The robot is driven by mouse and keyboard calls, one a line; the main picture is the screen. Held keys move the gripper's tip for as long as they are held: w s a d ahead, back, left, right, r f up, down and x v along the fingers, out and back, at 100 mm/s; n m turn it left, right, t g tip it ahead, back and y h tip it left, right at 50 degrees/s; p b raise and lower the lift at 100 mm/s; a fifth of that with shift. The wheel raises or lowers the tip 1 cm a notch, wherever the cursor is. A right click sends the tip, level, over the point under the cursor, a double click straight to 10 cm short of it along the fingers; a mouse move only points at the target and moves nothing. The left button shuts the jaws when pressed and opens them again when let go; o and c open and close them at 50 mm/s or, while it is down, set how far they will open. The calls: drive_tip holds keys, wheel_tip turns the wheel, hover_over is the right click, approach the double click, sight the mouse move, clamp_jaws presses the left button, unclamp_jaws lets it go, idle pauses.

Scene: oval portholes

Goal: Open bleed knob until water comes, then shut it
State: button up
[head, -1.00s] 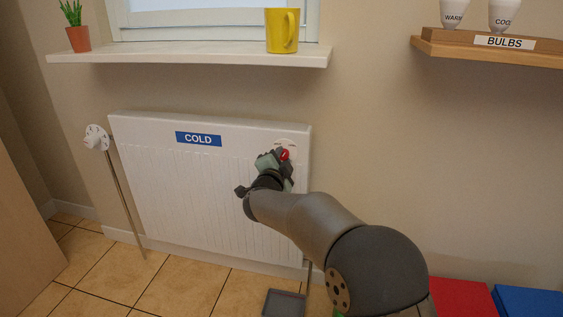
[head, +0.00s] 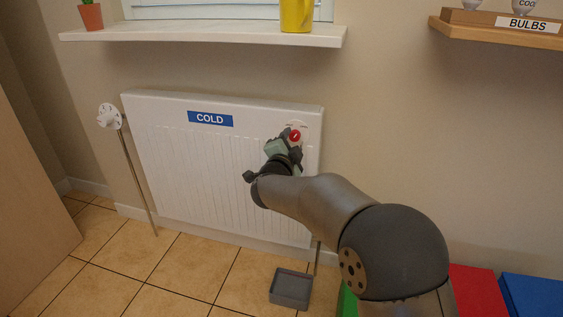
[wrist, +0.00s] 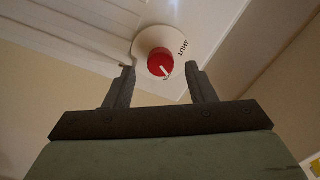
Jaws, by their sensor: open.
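The white radiator (head: 180,165) with a blue COLD label (head: 210,119) hangs on the wall below the sill. The red bleed knob (head: 295,136) with a white pointer line sits at its upper right corner. In the wrist view the knob (wrist: 160,63) sits on a round white dial (wrist: 148,42) whose readable word is SHUT; the line points down and right. My gripper (wrist: 163,80) is open, its two fingers apart with the knob showing between and beyond their tips. In the head view my gripper (head: 283,148) is just below the knob. No water is visible.
A grey tray (head: 291,288) lies on the tiled floor below the radiator's right end. A white valve (head: 110,116) on a pipe stands at the left. The sill (head: 200,35) holds a yellow mug (head: 297,14) and a plant pot (head: 91,17). A BULBS shelf (head: 500,36) is at upper right.

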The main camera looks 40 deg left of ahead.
drive_tip(key=p+v, duration=0.2)
drive_tip(key=v, duration=1.3)
drive_tip(key=shift+s+p, duration=0.2)
drive_tip(key=shift+p, duration=0.15)
drive_tip(key=shift+w+d+r, duration=0.1)
